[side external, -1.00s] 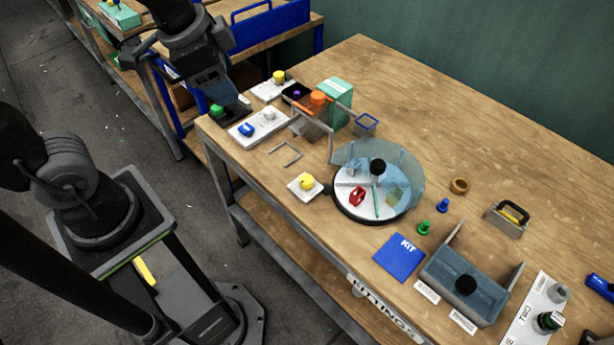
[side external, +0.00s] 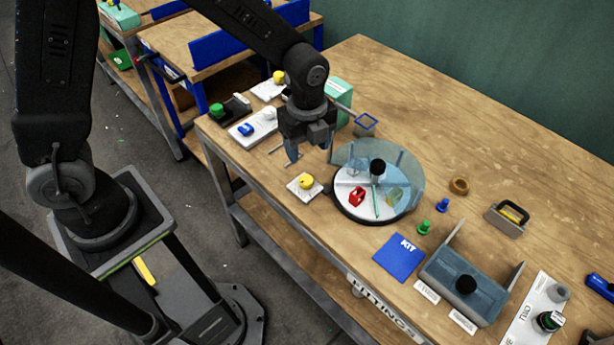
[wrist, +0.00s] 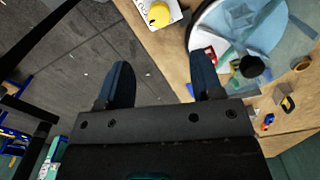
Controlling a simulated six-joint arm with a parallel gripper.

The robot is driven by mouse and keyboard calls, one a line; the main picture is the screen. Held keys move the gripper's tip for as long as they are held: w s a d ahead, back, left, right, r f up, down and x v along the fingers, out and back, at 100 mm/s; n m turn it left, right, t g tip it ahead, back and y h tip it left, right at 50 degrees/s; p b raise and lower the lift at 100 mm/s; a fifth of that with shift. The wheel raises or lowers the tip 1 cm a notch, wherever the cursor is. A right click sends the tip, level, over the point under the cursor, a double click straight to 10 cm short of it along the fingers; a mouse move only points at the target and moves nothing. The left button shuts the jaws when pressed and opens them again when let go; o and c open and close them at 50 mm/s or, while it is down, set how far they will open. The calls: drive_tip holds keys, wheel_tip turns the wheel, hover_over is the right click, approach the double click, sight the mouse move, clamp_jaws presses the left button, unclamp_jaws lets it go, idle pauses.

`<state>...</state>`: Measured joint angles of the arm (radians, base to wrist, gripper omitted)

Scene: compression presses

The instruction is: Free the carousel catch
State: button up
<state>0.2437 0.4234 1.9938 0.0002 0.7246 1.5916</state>
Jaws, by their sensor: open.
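The carousel (side external: 347,209) is a round white turntable with a dark rim and a clear bluish cover (side external: 408,165). A black knob (side external: 377,167) stands at its middle, and a red piece (side external: 357,196) lies on it. A yellow knob (side external: 306,181) on a white plate (side external: 294,187) sits just left of the carousel; I cannot tell if this is the catch. My gripper (side external: 292,158) is open and empty, above the bench behind the yellow knob. In the wrist view, my gripper (wrist: 160,66) has its fingers apart, with the yellow knob (wrist: 159,14) beyond them.
A teal box (side external: 340,91) is behind my gripper. The back right of the bench is clear.

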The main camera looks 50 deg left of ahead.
sight(307, 180)
wheel_tip(307, 180, down, 11)
drive_tip(key=shift+r, duration=0.15)
drive_tip(key=shift+c, duration=0.2)
drive_tip(key=c, duration=0.9)
